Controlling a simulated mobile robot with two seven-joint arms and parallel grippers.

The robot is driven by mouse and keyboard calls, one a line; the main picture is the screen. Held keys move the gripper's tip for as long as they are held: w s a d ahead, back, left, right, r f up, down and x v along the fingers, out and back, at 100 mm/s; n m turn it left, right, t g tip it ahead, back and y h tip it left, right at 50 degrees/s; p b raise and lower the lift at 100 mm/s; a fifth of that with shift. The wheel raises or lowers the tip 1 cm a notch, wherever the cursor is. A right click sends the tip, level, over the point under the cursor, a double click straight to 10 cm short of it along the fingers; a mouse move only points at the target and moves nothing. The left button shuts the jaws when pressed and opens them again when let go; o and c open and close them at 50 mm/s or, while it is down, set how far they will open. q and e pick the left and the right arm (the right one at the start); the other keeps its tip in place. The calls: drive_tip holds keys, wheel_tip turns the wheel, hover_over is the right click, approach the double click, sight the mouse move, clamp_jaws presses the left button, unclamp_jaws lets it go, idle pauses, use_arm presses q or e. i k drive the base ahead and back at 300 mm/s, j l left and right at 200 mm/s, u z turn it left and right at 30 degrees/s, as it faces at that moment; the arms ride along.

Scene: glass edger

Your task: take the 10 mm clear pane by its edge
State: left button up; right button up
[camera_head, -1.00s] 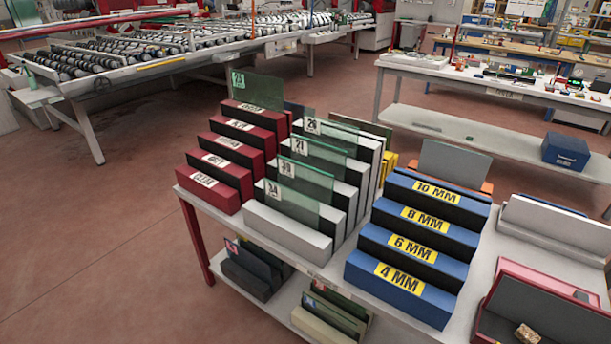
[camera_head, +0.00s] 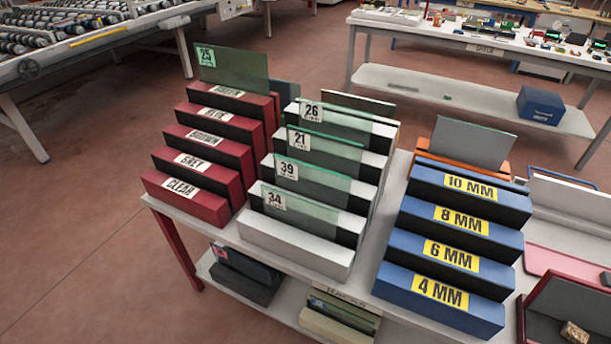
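No pane carries a readable "10 mm clear" mark, so I cannot tell which one it is. A stepped blue rack (camera_head: 455,302) is labelled 10, 8, 6 and 4 MM from back to front. A plain greyish pane (camera_head: 472,143) stands upright behind its 10 MM step (camera_head: 470,188). A stepped white rack (camera_head: 292,247) holds upright greenish panes tagged 26 (camera_head: 350,124), 21 (camera_head: 335,148), 39 (camera_head: 325,180) and 34 (camera_head: 312,210). A green pane tagged 25 (camera_head: 240,70) stands at the back of a stepped red rack (camera_head: 185,204), whose front label reads CLEAR. Neither gripper is in view.
The racks stand on a pale table (camera_head: 222,232) with a lower shelf holding small dark and beige racks. An open dark red box (camera_head: 575,312) is at the right. A bench (camera_head: 440,38) with a blue box (camera_head: 540,106) stands behind. Floor is clear at the left.

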sight(331, 188)
drive_tip(key=i+j+z, duration=0.1)
drive_tip(key=i+j, duration=0.15)
drive_tip(key=i+j+z, duration=0.1)
drive_tip(key=j, duration=0.3)
drive_tip(key=i+j+z, duration=0.1)
drive_tip(key=i+j, duration=0.2)
